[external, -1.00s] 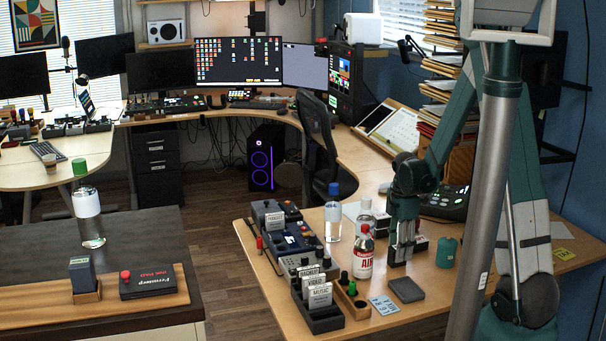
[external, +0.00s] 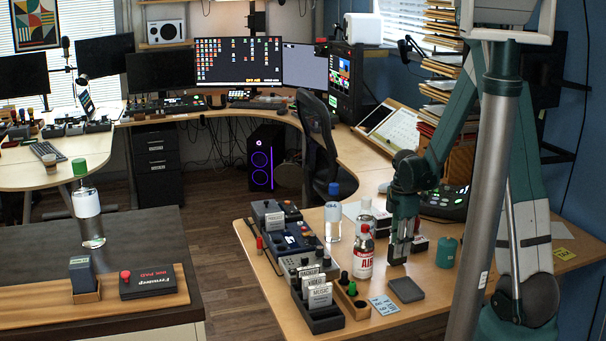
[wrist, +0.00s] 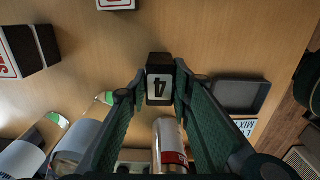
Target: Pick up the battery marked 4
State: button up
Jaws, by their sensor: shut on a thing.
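The battery marked 4 (wrist: 160,82) is a black block with a white label bearing an upside-down 4 in the wrist view. My gripper (wrist: 158,92) is shut on it, one green finger on either side. In the external view my gripper (external: 399,252) points down at the right part of the wooden desk, just right of the red and white AIR can (external: 364,254). The battery is hard to make out there between the fingers. Whether its underside touches the desk is unclear.
A dark square tray (external: 406,290) and a blue card (external: 384,305) lie in front of my gripper. A teal cylinder (external: 444,252) stands to its right. A bottle with a blue cap (external: 333,220) and several dark boxes stand left. Bare desk (external: 425,268) lies between tray and cylinder.

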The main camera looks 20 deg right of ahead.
jog(key=shift+r+p, duration=0.85)
jog(key=shift+r, duration=3.75)
jog(key=shift+s, duration=0.15)
